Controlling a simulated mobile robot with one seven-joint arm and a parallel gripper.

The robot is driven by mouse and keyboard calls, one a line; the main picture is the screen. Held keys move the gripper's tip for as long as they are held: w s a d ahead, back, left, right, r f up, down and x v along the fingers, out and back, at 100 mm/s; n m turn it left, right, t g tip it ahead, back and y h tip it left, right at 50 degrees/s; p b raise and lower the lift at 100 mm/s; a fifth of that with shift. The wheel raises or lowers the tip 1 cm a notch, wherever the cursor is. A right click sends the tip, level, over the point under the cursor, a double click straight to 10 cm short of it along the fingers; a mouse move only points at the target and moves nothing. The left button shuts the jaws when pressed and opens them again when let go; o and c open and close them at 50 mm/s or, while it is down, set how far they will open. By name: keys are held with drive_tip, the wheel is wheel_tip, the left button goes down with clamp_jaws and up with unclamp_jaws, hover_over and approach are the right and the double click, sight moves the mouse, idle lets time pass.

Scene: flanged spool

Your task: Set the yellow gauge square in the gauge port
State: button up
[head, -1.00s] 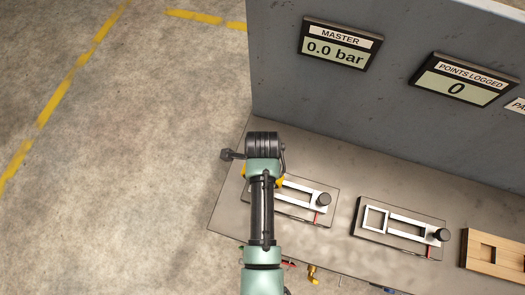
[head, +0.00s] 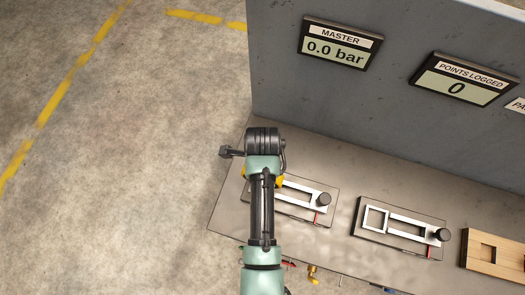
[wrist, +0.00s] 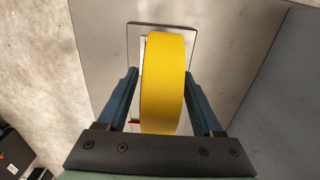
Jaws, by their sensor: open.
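The yellow gauge (wrist: 162,85) shows edge-on as a tall rounded yellow band in the wrist view, over the left fixture plate. In the head view only bits of yellow (head: 279,182) show beside my wrist. My gripper (wrist: 161,68) is open, with one blue finger on each side of the gauge; small gaps show at both sides. The left fixture (head: 305,206) has a white slotted frame, a dark knob (head: 324,199) and a red lever (head: 317,219). Its left end is hidden by my arm, so I cannot tell whether the gauge is seated squarely.
A similar fixture (head: 372,218) with an empty white square frame stands to the right, then a wooden block with a recess (head: 487,252). The grey panel (head: 400,120) rises behind the bench. Its displays read "MASTER 0.0 bar" (head: 336,52) and "POINTS LOGGED 0" (head: 457,88).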

wheel_tip(320, 180, up, 10)
drive_tip(key=shift+r+b, duration=0.2)
drive_tip(key=shift+b, duration=0.25)
drive_tip(key=w+r+n+t, duration=0.4)
drive_tip(key=w+r+t, duration=0.1)
drive_tip(key=w+r, duration=0.45)
drive_tip(key=w+r+n+t, duration=0.4)
drive_tip(key=r+t, duration=0.1)
drive_tip(key=r, duration=0.6)
drive_tip(key=w+r+n+t, duration=0.3)
drive_tip(key=w+r+t, duration=0.2)
drive_tip(key=r, duration=0.7)
drive_tip(key=s+r+n+t, duration=0.3)
drive_tip(key=s+r+t, duration=0.1)
drive_tip(key=r, duration=0.6)
drive_tip(key=s+r+n+t, duration=0.4)
drive_tip(key=s+r, duration=0.1)
drive_tip(key=r, duration=0.5)
drive_tip(key=s+r+n+t, duration=0.3)
drive_tip(key=s+r+t, duration=0.1)
drive_tip(key=r, duration=0.7)
drive_tip(key=shift+s+d+n, duration=0.15)
drive_tip(key=shift+s+n, duration=0.15)
drive_tip(key=shift+s, duration=0.5)
drive_tip(key=shift+f, duration=0.15)
